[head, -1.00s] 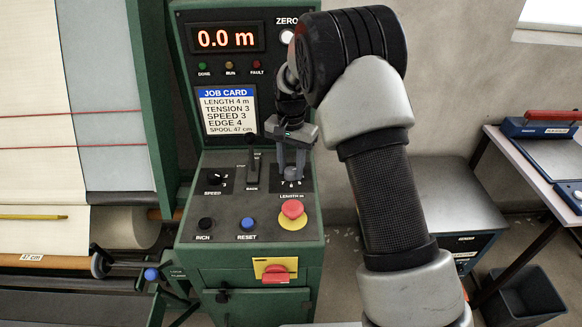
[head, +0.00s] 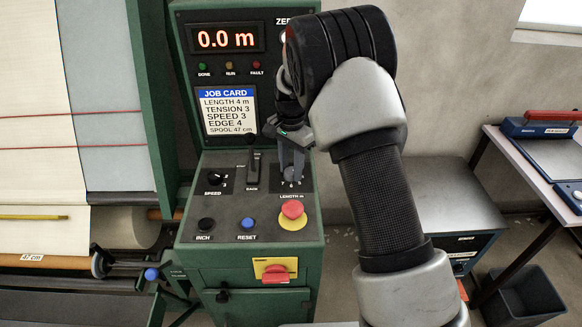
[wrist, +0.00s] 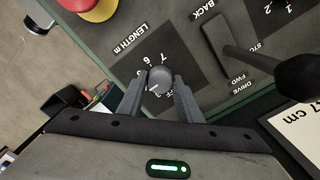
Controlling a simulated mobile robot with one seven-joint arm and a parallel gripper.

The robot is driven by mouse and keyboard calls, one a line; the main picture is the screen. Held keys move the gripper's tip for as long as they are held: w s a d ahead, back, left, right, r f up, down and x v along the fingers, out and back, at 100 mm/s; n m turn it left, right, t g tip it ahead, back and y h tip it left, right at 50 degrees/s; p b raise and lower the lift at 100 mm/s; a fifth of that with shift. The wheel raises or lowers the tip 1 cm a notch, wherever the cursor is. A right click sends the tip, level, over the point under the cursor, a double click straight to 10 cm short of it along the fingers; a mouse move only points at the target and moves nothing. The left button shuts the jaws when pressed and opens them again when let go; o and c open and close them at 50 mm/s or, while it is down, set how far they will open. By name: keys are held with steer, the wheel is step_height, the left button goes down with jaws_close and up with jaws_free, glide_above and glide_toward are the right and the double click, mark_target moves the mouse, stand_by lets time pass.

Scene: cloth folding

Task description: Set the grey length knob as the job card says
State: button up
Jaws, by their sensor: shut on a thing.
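The grey length knob (wrist: 160,77) sits on the dark LENGTH m plate in the wrist view. My gripper (wrist: 158,88) is shut on it, one finger on each side. In the head view my gripper (head: 291,177) reaches down onto the same plate, and its fingers largely hide the knob. The digits 7 and 6 show beside the knob in the wrist view; others are partly hidden, and I cannot tell which number it points to. The job card (head: 228,111) reads length 4 m, tension 3, speed 3, edge 4, spool 47 cm.
The drive lever (head: 254,163) stands left of my gripper, with the speed knob (head: 215,179) beyond it. The red stop button (head: 292,209) is just below the length plate. The blue reset button (head: 247,224) is nearby. The display (head: 226,38) reads 0.0 m.

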mark_target(291, 171)
steer(key=o, duration=1)
steer(key=shift+o, duration=0.2)
step_height(291, 171, up, 18)
steer(key=shift+f, duration=0.25)
